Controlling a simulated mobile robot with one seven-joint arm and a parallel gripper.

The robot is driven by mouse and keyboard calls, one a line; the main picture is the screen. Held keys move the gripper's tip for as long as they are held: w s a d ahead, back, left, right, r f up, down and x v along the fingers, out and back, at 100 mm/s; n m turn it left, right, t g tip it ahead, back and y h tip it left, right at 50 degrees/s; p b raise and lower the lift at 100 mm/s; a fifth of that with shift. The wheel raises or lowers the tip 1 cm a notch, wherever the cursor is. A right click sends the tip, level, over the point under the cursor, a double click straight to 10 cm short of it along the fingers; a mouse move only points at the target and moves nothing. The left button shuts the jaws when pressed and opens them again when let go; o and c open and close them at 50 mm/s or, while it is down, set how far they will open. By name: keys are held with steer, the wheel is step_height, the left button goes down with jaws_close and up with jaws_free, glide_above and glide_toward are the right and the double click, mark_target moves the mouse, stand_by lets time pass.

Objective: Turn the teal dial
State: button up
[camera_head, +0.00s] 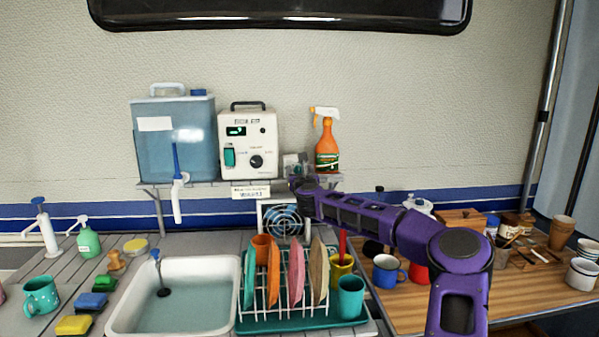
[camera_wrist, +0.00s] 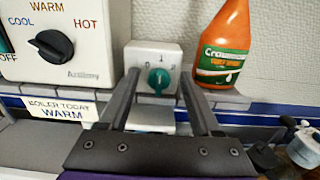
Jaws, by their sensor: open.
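The teal dial (camera_wrist: 158,78) is on the front of a small white box (camera_wrist: 140,54) marked 0, 1 and 2, at the centre of the wrist view. I cannot tell clearly which mark it points to. My gripper (camera_wrist: 158,88) is open, with one finger to each side of the dial and nothing held. I cannot tell whether the fingers touch the dial. In the head view, my gripper (camera_head: 302,176) is in front of the shelf, and the small white box (camera_head: 289,161) is partly hidden behind it.
A white boiler unit (camera_head: 248,143) with a black knob (camera_wrist: 50,45) stands left of the small box. An orange spray bottle (camera_head: 327,146) stands close on its right. A sign (camera_wrist: 62,109) hangs at the shelf edge. Below are a dish rack (camera_head: 290,322) and a sink (camera_head: 125,318).

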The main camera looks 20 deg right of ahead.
steer(key=shift+c, duration=0.2)
jaws_close()
steer(key=shift+n+b, duration=0.35)
steer(key=shift+n, duration=0.05)
steer(key=shift+a+f+n+b, duration=0.1)
steer(key=shift+a+n+b, duration=0.05)
steer(key=shift+n+b, duration=0.7)
steer(key=n+b, duration=0.2)
steer(key=n, duration=0.2)
steer(key=shift+a, duration=0.1)
steer(key=n+b, duration=0.1)
steer(key=n, duration=0.4)
steer(key=shift+a, duration=0.1)
steer(key=shift+f+n, duration=0.1)
steer(key=shift+n, duration=0.25)
